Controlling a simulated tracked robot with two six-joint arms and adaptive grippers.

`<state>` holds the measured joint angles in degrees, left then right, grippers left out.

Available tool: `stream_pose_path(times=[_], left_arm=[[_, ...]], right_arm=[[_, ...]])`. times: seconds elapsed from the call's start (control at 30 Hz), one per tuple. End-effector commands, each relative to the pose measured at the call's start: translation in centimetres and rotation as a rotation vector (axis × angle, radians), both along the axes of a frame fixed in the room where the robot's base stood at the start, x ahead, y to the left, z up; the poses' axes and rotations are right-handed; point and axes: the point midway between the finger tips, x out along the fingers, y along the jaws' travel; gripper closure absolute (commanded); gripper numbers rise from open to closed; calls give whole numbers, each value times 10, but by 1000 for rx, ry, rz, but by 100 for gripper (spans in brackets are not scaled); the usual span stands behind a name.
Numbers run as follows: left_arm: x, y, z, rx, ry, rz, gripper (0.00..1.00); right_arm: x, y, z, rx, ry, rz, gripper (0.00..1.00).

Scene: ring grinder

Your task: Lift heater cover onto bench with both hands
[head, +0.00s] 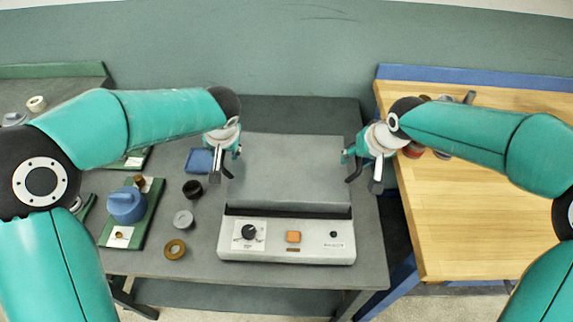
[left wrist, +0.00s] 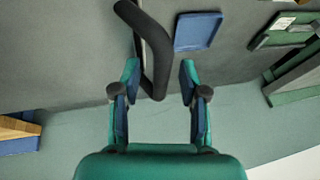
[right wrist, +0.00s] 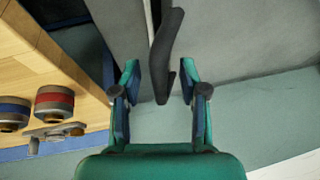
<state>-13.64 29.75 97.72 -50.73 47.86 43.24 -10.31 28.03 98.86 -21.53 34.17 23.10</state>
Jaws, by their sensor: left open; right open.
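The grey heater cover (head: 287,165) sits on the heater, whose pale front panel (head: 285,241) carries a black knob and an orange button. My left gripper (head: 226,168) is open at the cover's left side. In the left wrist view, a black handle (left wrist: 152,45) reaches between its spread fingers, with gaps on both sides. My right gripper (head: 362,170) is open at the cover's right side. The wooden bench (head: 475,195) is at the right.
The grey table (head: 205,258) holds a blue tray (head: 200,160), a blue-topped part (head: 126,205) on a green base and several rings left of the heater. A red-banded cylinder (right wrist: 54,102) and a blue-banded one (right wrist: 13,112) stand on the bench. Its front is clear.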

Motion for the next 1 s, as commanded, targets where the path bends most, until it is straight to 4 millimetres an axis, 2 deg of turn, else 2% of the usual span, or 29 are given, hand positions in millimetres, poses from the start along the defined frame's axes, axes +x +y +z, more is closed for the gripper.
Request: stream_pose_path(times=[0.23,0.27,0.5,1.0], left_arm=[[0,0,0,0,0,0,57],[0,0,0,0,0,0,60],[0,0,0,0,0,0,100],[0,0,1,0,-2,1,100]], right_arm=[[0,0,0,0,0,0,57],[0,0,0,0,0,0,60],[0,0,0,0,0,0,100],[1,0,1,1,-2,0,100]])
